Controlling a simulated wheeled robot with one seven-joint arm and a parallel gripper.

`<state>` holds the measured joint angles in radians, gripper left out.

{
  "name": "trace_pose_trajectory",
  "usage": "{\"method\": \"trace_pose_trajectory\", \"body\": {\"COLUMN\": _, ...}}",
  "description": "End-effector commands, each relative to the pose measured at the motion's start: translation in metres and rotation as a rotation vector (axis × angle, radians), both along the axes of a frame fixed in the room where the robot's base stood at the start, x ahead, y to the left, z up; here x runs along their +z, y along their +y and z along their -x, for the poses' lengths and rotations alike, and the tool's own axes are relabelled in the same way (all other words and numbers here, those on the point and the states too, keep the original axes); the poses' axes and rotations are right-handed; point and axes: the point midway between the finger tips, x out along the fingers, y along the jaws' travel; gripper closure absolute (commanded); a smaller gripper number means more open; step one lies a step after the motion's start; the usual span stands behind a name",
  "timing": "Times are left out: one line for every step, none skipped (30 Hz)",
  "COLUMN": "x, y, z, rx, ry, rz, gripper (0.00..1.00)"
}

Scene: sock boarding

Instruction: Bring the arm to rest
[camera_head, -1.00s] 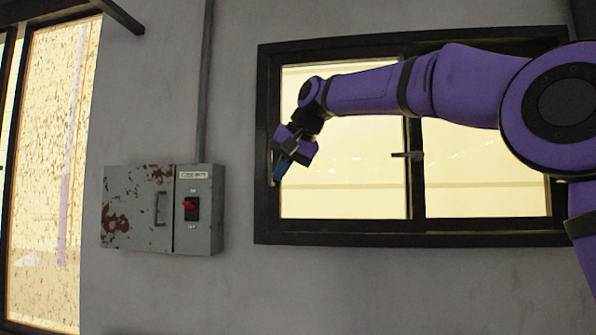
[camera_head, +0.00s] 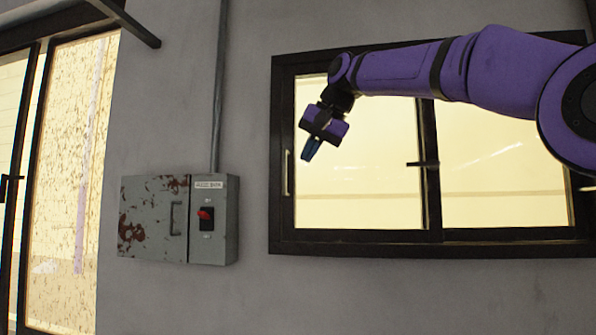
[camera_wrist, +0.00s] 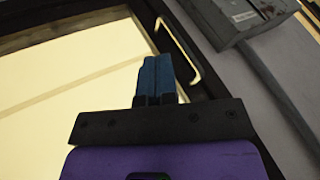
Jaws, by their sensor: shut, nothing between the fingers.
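My purple arm reaches in from the right in the head view, raised and bent. My gripper (camera_head: 311,149) hangs from its end, pointing down and slightly left, in front of the window's left pane. In the wrist view, the blue fingers of my gripper (camera_wrist: 156,62) lie side by side with no gap to speak of. They are shut and hold nothing. The gripper appears clear of the wall and of the window frame.
A window (camera_head: 433,236) with a dark frame fills the right side. A grey rusty switch box (camera_head: 150,220) with a red lever (camera_head: 206,214) is on the wall to its left, below a conduit (camera_head: 219,90). A glazed door (camera_head: 70,190) stands at far left.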

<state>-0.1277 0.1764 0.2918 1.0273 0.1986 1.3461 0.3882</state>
Motion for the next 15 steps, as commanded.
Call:
{"method": "trace_pose_trajectory", "body": {"x": 0.007, "y": -0.004, "z": 0.004, "rx": -0.002, "ry": -0.001, "rz": -0.001, "gripper": 1.00}}
{"method": "trace_pose_trajectory", "body": {"x": 0.011, "y": -0.007, "z": 0.005, "rx": -0.002, "ry": -0.001, "rz": -0.001, "gripper": 1.00}}
{"method": "trace_pose_trajectory", "body": {"x": 0.014, "y": -0.009, "z": 0.007, "rx": -0.002, "ry": -0.001, "rz": 0.000, "gripper": 1.00}}
{"method": "trace_pose_trajectory", "body": {"x": 0.017, "y": -0.011, "z": 0.009, "rx": -0.001, "ry": 0.001, "rz": 0.000, "gripper": 1.00}}
{"method": "trace_pose_trajectory", "body": {"x": 0.019, "y": -0.012, "z": 0.010, "rx": -0.001, "ry": 0.001, "rz": 0.000, "gripper": 1.00}}
{"method": "trace_pose_trajectory", "body": {"x": 0.022, "y": -0.014, "z": 0.011, "rx": -0.001, "ry": 0.001, "rz": 0.000, "gripper": 1.00}}
{"method": "trace_pose_trajectory", "body": {"x": 0.023, "y": -0.014, "z": 0.012, "rx": -0.002, "ry": 0.001, "rz": 0.001, "gripper": 1.00}}
{"method": "trace_pose_trajectory", "body": {"x": 0.025, "y": -0.015, "z": 0.013, "rx": -0.002, "ry": 0.001, "rz": 0.001, "gripper": 1.00}}
{"method": "trace_pose_trajectory", "body": {"x": 0.026, "y": -0.016, "z": 0.014, "rx": -0.001, "ry": 0.001, "rz": 0.002, "gripper": 1.00}}
{"method": "trace_pose_trajectory", "body": {"x": 0.026, "y": -0.016, "z": 0.014, "rx": -0.001, "ry": 0.002, "rz": 0.003, "gripper": 1.00}}
{"method": "trace_pose_trajectory", "body": {"x": 0.027, "y": -0.017, "z": 0.014, "rx": -0.001, "ry": 0.002, "rz": 0.003, "gripper": 1.00}}
{"method": "trace_pose_trajectory", "body": {"x": 0.027, "y": -0.017, "z": 0.015, "rx": -0.001, "ry": 0.002, "rz": 0.003, "gripper": 1.00}}
{"method": "trace_pose_trajectory", "body": {"x": 0.027, "y": -0.017, "z": 0.015, "rx": -0.001, "ry": 0.002, "rz": 0.003, "gripper": 1.00}}
{"method": "trace_pose_trajectory", "body": {"x": 0.027, "y": -0.017, "z": 0.015, "rx": -0.001, "ry": 0.002, "rz": 0.003, "gripper": 1.00}}
{"method": "trace_pose_trajectory", "body": {"x": 0.027, "y": -0.017, "z": 0.015, "rx": -0.001, "ry": 0.002, "rz": 0.003, "gripper": 1.00}}
